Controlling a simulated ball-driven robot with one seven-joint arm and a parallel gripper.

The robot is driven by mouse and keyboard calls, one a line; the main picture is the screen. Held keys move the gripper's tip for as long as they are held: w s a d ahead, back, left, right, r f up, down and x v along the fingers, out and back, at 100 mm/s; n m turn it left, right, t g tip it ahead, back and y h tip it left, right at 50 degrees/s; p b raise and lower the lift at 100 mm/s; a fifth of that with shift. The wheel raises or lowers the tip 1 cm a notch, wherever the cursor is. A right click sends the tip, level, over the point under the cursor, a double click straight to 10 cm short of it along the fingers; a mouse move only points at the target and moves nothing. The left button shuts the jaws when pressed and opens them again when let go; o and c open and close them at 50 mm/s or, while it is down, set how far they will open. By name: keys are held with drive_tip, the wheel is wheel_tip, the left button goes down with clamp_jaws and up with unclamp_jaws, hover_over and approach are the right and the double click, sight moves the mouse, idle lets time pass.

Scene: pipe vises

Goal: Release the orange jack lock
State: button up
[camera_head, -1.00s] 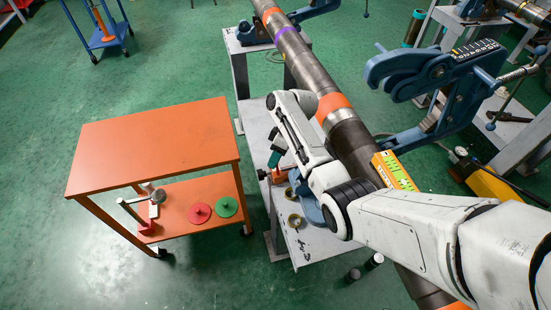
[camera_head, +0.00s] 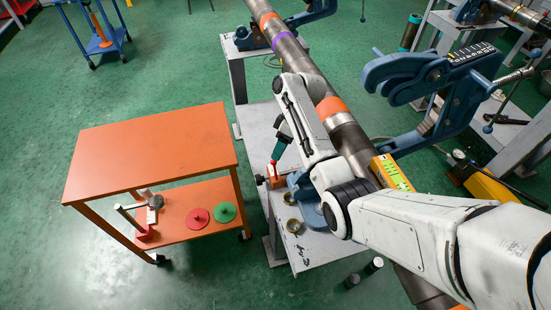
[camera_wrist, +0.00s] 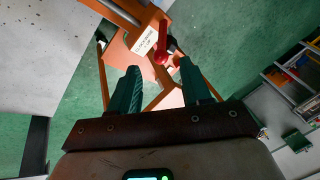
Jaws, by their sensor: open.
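The orange jack (camera_head: 276,182) stands at the left edge of the grey bench, partly hidden by my arm in the head view. In the wrist view, the jack's orange body (camera_wrist: 118,10) bears a white label, and its red lock lever (camera_wrist: 162,43) sticks out beside the label. My gripper (camera_wrist: 159,66) is open, with its two green fingers apart and the red lever's end just ahead, between the fingertips. I cannot tell whether a finger touches it. In the head view, my gripper (camera_head: 275,160) is at the top of the jack.
A long pipe (camera_head: 350,137) runs above the grey bench (camera_head: 258,125). A blue vise (camera_head: 440,80) stands at right. An orange cart (camera_head: 150,150) stands left, with red and green discs on its lower shelf. Green floor lies open between cart and bench.

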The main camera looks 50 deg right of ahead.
drive_tip(key=shift+v, duration=2.25)
drive_tip(key=s+a+f+m+g+h, duration=0.1)
drive_tip(key=s+a+f, duration=0.35)
drive_tip(key=a, duration=0.25)
drive_tip(key=s+a+f+m+h, duration=0.1)
drive_tip(key=s+a+f, duration=0.3)
drive_tip(key=s+a, duration=0.25)
drive_tip(key=s+a+r+m+h, duration=0.1)
drive_tip(key=s+a, duration=0.2)
drive_tip(key=s, duration=0.4)
drive_tip(key=s+a+r+m+h, duration=0.1)
drive_tip(key=s+a, duration=0.2)
drive_tip(key=s, duration=0.5)
drive_tip(key=shift+a+r+h, duration=0.25)
drive_tip(key=shift+a+h, duration=0.05)
drive_tip(key=shift+h, duration=0.1)
